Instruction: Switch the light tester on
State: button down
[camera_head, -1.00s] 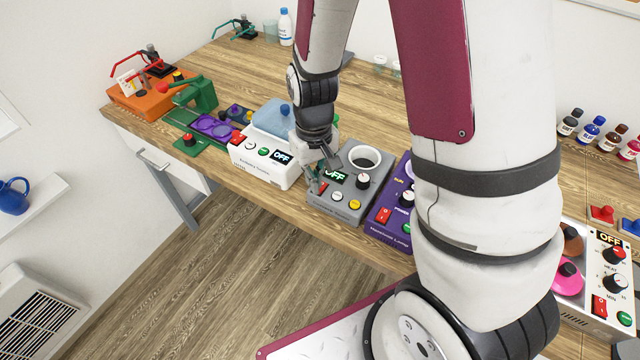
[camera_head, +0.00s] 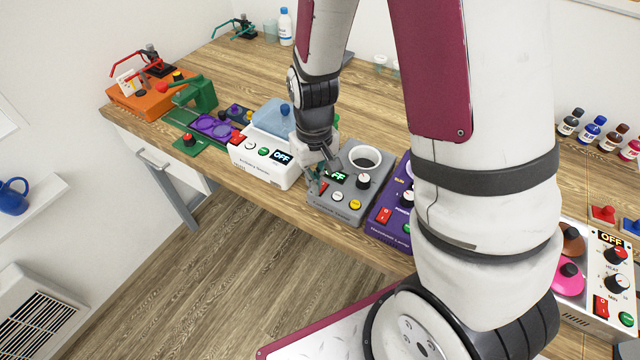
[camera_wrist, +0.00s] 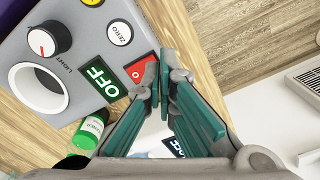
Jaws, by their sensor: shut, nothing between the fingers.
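The light tester (camera_head: 337,208) is a grey box on the bench, with a white ring on top, a black knob and a display. In the wrist view its panel (camera_wrist: 90,27) has a knob labelled LIGHT. The display (camera_wrist: 103,77) reads OFF there. A red rocker switch (camera_wrist: 139,67) sits beside the display. My gripper (camera_wrist: 162,80) is shut and empty, with its fingertips at the switch's edge, overlapping it in view. I cannot tell if they touch it. In the head view my gripper (camera_head: 318,184) is over the tester's left side and hides part of the display.
A white device with a blue lid (camera_head: 265,165) stands close on the left, also reading OFF. A purple device (camera_head: 390,222) stands close on the right. Open floor is in front of the bench.

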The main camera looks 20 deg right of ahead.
jog(key=shift+f+b, duration=0.4)
jog(key=shift+f, duration=0.5)
dwell(0.4)
jog(key=shift+r, duration=0.1)
notch_tip(320, 180, up, 7)
jog(key=p, duration=0.4)
dwell(0.5)
jog(key=s+r+t, duration=0.1)
jog(key=s+r, duration=0.2)
jog(key=r, duration=0.6)
jog(key=s+r+t, duration=0.2)
jog(key=r, duration=0.6)
jog(key=s+r+t, duration=0.2)
jog(key=s+r, duration=0.7)
jog(key=s, duration=0.2)
jog(key=shift+s+m+t+b, duration=0.3)
jog(key=shift+s+m, duration=0.05)
jog(key=shift+m, duration=0.05)
